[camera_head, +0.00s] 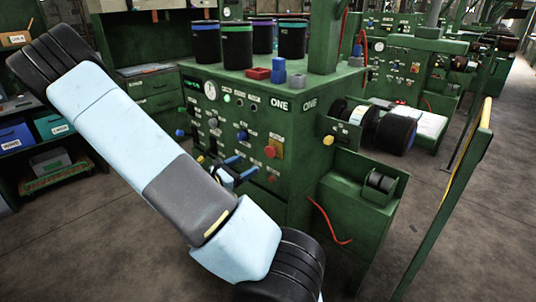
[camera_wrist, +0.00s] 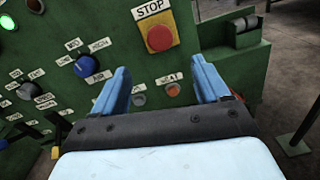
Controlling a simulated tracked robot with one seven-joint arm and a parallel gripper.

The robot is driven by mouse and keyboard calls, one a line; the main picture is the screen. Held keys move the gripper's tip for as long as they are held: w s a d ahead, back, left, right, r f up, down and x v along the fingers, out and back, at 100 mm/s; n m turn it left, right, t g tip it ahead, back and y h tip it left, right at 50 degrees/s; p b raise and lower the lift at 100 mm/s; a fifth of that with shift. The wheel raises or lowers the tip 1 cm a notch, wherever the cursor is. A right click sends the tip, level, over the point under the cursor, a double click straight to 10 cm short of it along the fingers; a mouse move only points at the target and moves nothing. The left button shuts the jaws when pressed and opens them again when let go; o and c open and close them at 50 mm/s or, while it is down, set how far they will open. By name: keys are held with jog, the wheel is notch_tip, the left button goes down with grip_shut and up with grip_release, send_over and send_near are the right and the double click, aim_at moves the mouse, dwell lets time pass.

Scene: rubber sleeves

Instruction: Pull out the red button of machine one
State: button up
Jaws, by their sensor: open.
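Machine one is the green machine (camera_head: 250,86) with ONE labels, in the middle of the head view. Its red button (camera_head: 270,151) is a round cap on a yellow plate on the front panel. In the wrist view the red button (camera_wrist: 160,38) sits under the word STOP, beyond my fingertips and roughly centred between them. My gripper (camera_head: 240,166) has blue fingers and is in front of the panel, left of and below the button. In the wrist view my gripper (camera_wrist: 160,66) is open with nothing between its fingers. It appears apart from the button.
A blue knob (camera_wrist: 86,65) and small buttons surround the STOP plate. A dark roller (camera_head: 396,132) and a green side box (camera_head: 362,205) stand right of the panel. A green post with a yellow edge (camera_head: 460,165) stands further right. Dark canisters (camera_head: 238,47) stand on top.

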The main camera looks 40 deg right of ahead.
aim_at(268, 153)
jog(key=d, duration=1.3)
jog(key=shift+w+d, duration=0.25)
jog(key=shift+w, duration=0.05)
jog(key=shift+c, duration=0.2)
